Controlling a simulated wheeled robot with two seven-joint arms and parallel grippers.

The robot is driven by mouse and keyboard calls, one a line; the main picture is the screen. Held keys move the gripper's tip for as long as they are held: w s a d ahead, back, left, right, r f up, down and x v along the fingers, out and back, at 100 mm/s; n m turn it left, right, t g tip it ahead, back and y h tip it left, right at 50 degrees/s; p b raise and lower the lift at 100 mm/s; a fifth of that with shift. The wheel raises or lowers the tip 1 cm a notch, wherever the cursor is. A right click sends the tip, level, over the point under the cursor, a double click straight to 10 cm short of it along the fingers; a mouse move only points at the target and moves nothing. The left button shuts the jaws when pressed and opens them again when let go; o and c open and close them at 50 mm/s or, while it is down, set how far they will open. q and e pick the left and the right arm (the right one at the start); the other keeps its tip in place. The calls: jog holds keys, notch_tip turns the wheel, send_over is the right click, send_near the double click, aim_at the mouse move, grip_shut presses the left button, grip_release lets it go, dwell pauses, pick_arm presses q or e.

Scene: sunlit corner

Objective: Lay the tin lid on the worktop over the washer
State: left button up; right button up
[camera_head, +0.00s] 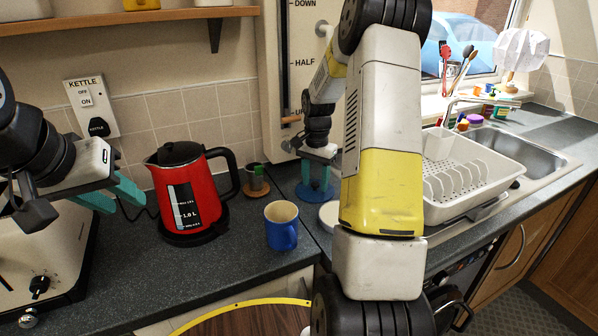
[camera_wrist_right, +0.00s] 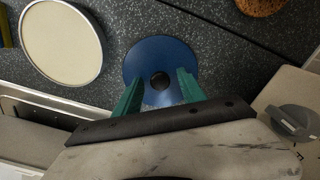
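A blue disc (camera_head: 316,194) with a dark centre lies on the worktop (camera_head: 240,262) at the back, by the wall panel. It also shows in the right wrist view (camera_wrist_right: 150,60). A pale round disc with a thin rim (camera_wrist_right: 62,42) lies beside it, partly hidden by my arm in the head view (camera_head: 329,215); I cannot tell for sure which is the tin lid. My right gripper (camera_wrist_right: 158,92) is open over the blue disc, its teal fingers apart on either side of the dark centre. My left gripper (camera_head: 118,196) is open and empty at the left. A dark-fronted appliance (camera_head: 468,268), perhaps the washer, is under the worktop.
A red kettle (camera_head: 186,192), a blue mug (camera_head: 281,228) and a small pot on a cork mat (camera_head: 257,186) stand left of the blue disc. A white dish rack (camera_head: 478,165) is at the right by the sink. Worktop in front of the kettle is clear.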

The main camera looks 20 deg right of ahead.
aim_at(315, 183)
notch_tip(315, 183, up, 12)
jog(key=s+a+r+n+t, duration=0.2)
jog(key=s+a+r+n, duration=0.15)
jog(key=s+r, duration=0.3)
jog(key=s+a+r+n+t+y, duration=0.1)
jog(key=s+a+n+t, duration=0.1)
jog(key=s+a, duration=0.3)
jog(key=s+a+r+n+t+y, duration=0.1)
jog(key=s+a+n, duration=0.4)
jog(key=s, duration=0.9)
jog(key=shift+s+a+r+t, duration=0.15)
jog(key=shift+a+r+t, duration=0.15)
jog(key=shift+r+t, duration=0.4)
jog(key=shift+d, duration=0.1)
